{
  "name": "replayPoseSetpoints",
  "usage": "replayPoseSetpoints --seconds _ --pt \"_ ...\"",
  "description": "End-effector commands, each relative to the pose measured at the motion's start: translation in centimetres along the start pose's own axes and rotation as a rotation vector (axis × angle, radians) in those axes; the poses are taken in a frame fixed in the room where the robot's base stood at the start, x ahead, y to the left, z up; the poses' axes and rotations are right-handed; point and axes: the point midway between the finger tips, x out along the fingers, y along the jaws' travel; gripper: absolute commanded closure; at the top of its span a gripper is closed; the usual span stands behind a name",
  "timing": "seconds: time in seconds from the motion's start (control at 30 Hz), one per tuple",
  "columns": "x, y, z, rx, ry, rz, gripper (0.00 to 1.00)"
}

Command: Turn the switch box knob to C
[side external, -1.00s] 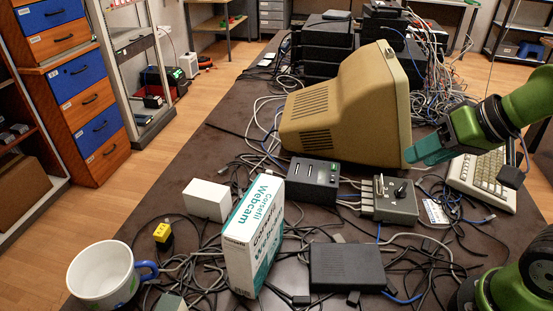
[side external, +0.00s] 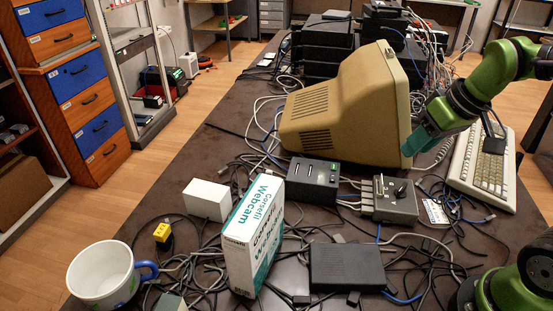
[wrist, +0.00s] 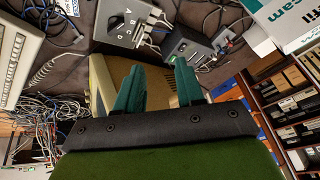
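The switch box (side external: 390,203) is a grey box on the table with a black knob (side external: 401,188) on its top and cables plugged into its left side. My gripper (side external: 413,146) hangs above and behind the box, beside the monitor's right edge, and does not touch the knob. In the wrist view its two teal fingers (wrist: 158,68) are apart with nothing between them. The switch box also shows at the top of the wrist view (wrist: 117,30), with letters around the knob too small to tell its setting.
The beige monitor (side external: 335,110) stands close to my gripper. A keyboard (side external: 482,170) lies to the right. A black box (side external: 313,181) is left of the switch box, and a flat black device (side external: 346,267) lies in front. The webcam box (side external: 254,238) stands upright. Loose cables cover much of the table.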

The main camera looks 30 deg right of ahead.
Motion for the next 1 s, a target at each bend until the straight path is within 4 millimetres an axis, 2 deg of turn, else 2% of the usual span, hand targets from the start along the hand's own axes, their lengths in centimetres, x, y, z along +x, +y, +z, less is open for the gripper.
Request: replayPoseSetpoints --seconds 0.3,0.6,0.8,1.0 --pt "2.0 4.3 -3.2 -0.787 -0.250 -0.014 0.62" --pt "2.2 6.5 -4.8 -1.544 -0.382 -0.195 0.62" --pt "1.4 6.5 -4.9 -1.865 -0.387 -0.288 0.62" --pt "1.9 6.5 -4.5 -1.954 -0.381 -0.321 0.62"
